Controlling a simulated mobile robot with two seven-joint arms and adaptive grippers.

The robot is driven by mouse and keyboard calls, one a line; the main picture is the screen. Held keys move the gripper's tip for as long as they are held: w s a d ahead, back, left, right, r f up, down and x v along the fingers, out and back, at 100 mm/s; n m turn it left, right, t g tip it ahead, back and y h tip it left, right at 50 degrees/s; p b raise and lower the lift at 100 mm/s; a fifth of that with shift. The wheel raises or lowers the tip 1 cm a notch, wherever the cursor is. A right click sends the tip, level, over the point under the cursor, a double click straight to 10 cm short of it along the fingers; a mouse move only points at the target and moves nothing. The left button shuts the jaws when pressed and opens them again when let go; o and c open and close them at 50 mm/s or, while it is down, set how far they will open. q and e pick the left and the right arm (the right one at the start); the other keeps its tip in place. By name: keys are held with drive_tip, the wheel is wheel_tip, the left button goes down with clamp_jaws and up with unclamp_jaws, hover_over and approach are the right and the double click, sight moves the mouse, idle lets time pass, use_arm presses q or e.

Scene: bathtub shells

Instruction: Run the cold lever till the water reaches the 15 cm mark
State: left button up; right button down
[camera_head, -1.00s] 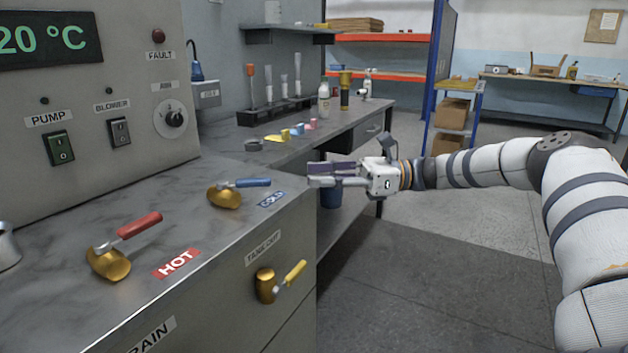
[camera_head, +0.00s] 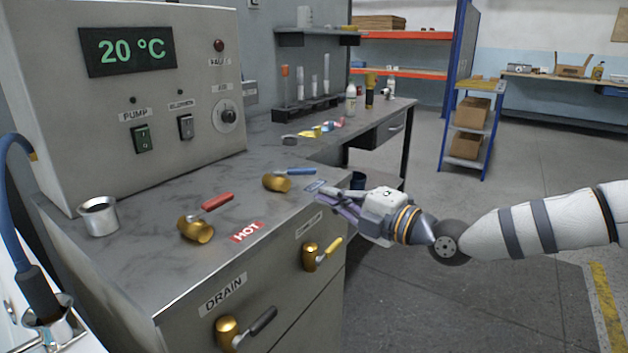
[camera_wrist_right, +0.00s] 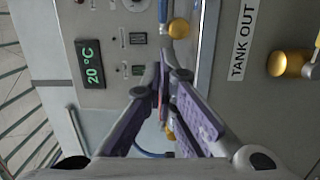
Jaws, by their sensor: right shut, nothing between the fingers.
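The cold lever, a blue handle (camera_head: 295,171) on a brass valve (camera_head: 276,183), stands on the steel counter beside its partly covered blue label (camera_head: 315,186). In the right wrist view the blue handle (camera_wrist_right: 163,12) is at the top, with its brass valve (camera_wrist_right: 179,28). My right gripper (camera_head: 325,197) is shut and empty, at the counter's front edge, a little right of the blue handle and apart from it. Its purple fingers (camera_wrist_right: 166,88) close together in the right wrist view. My left gripper is out of view. No water or 15 cm mark shows.
The red hot lever (camera_head: 217,201) stands left of the cold one. Drain (camera_head: 240,330) and yellow-handled tank-out (camera_head: 318,254) valves stick out of the front panel. A metal cup (camera_head: 99,217) and blue hose (camera_head: 15,205) are at left. The floor at right is clear.

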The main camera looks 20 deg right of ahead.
sight(291, 171)
drive_tip(key=w, duration=0.2)
drive_tip(key=w+a+b, duration=0.1)
drive_tip(key=w, duration=0.2)
drive_tip(key=w+b, duration=0.1)
drive_tip(key=w, duration=0.2)
drive_tip(key=shift+w+a+f, duration=0.1)
drive_tip(key=shift+a+f, duration=0.05)
drive_tip(key=shift+a, duration=0.25)
drive_tip(key=shift+w+r, duration=0.2)
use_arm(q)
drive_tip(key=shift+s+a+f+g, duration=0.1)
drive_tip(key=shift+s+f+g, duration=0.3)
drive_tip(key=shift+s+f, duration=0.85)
use_arm(e)
drive_tip(key=shift+d, duration=0.15)
